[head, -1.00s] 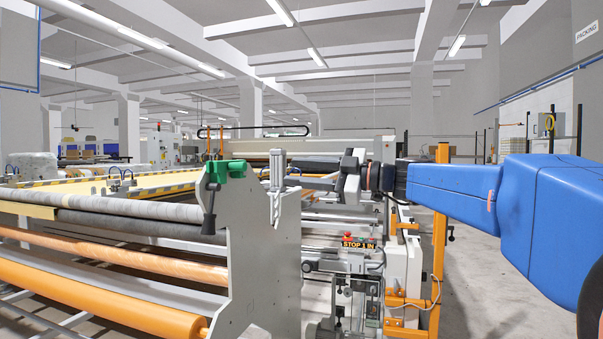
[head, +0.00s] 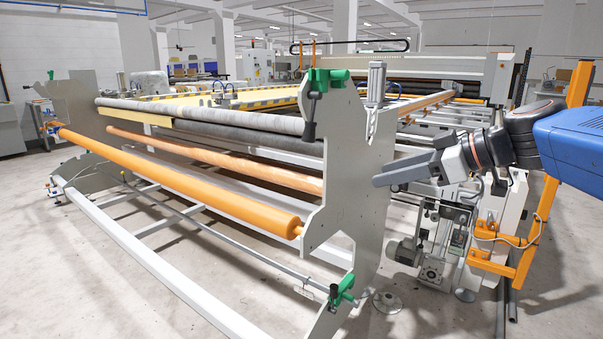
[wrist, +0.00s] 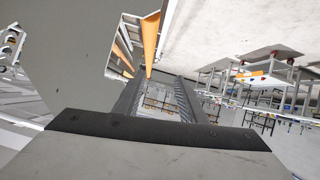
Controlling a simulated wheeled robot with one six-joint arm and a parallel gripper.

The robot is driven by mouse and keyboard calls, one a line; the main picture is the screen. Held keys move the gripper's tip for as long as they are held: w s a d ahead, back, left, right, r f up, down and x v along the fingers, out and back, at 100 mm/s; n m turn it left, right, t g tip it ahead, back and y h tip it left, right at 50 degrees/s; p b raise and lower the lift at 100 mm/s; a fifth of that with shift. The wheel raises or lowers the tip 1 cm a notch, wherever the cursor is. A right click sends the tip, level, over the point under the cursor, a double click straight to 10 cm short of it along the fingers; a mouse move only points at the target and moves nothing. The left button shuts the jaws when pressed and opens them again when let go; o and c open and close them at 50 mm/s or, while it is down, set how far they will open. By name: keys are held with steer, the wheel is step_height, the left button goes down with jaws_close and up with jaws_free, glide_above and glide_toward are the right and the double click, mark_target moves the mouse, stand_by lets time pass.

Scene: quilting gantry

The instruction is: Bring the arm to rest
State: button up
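My gripper (head: 385,170) is at the right of the head view, at the end of my blue arm. Its two grey fingers point left, in front of the right side of the quilting machine's grey end plate (head: 352,215). In the wrist view, my gripper (wrist: 162,80) has its two dark fingers spread with a clear gap, so it is open. Nothing is held between the fingers; floor and distant frames show through the gap. I cannot tell how far the fingers are from the end plate.
An orange roller (head: 190,185) and a grey fabric roll (head: 215,118) run left from the end plate. An orange post (head: 578,85) and motor parts (head: 405,250) stand near my arm. A white rail (head: 150,260) lies low. Bare concrete floor (head: 60,270) is at lower left.

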steer(key=s+d+f+m+g+h, duration=0.1)
steer(key=s+d+f+m+h, duration=0.2)
steer(key=s+f, duration=0.3)
steer(key=s+d+f+m+g+h, duration=0.1)
steer(key=s+d+f+m+h, duration=0.2)
steer(key=f, duration=0.9)
steer(key=s+d+f+m+g+h, duration=0.1)
steer(key=s+d+f+m+h, duration=0.3)
steer(key=s+f, duration=0.5)
steer(key=shift+s+m, duration=1)
steer(key=shift+m, duration=0.1)
steer(key=shift+d, duration=0.1)
